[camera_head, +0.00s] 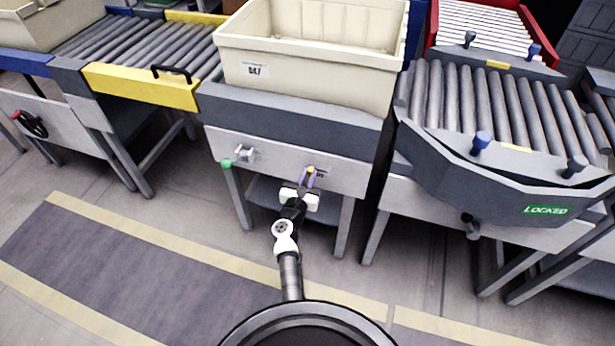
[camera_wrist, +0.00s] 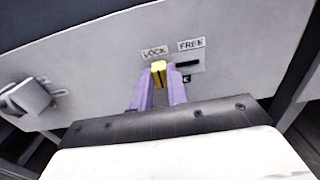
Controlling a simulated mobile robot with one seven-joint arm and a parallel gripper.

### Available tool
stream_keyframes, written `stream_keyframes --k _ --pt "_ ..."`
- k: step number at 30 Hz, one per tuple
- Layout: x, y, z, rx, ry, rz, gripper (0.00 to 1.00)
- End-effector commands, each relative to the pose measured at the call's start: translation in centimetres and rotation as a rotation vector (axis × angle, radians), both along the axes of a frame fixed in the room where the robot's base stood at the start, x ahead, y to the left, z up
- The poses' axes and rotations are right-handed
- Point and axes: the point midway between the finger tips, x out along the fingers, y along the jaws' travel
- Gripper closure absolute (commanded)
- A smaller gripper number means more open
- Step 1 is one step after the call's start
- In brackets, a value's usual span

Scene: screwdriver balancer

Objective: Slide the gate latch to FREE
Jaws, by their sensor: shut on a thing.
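The yellow gate latch (camera_wrist: 159,68) sits under the LOCK label (camera_wrist: 154,51), at the left end of a dark slot (camera_wrist: 188,65). The FREE label (camera_wrist: 191,44) is to the right, above the bare part of the slot. My gripper (camera_wrist: 158,88) is shut on the latch, with one purple finger on each side of it. In the head view my gripper (camera_head: 307,178) reaches up to the grey front panel (camera_head: 345,176) below the middle conveyor, and its fingers largely hide the latch there.
A grey knob-like fitting (camera_wrist: 32,98) is left of the latch on the same panel, with a green button (camera_head: 226,163) near it. A beige crate (camera_head: 310,70) stands above. A turntable section at right bears a LOCKED sign (camera_head: 546,210). The floor in front is clear.

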Motion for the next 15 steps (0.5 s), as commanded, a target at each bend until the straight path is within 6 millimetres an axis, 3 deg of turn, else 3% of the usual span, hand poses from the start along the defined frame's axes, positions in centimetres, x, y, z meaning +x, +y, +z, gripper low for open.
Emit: stream_keyframes --k 7,15 --pt "-1.4 -4.2 -0.2 -0.002 0.002 -0.009 1.0" --pt "-1.5 -4.8 -0.1 -0.001 0.001 -0.009 1.0"
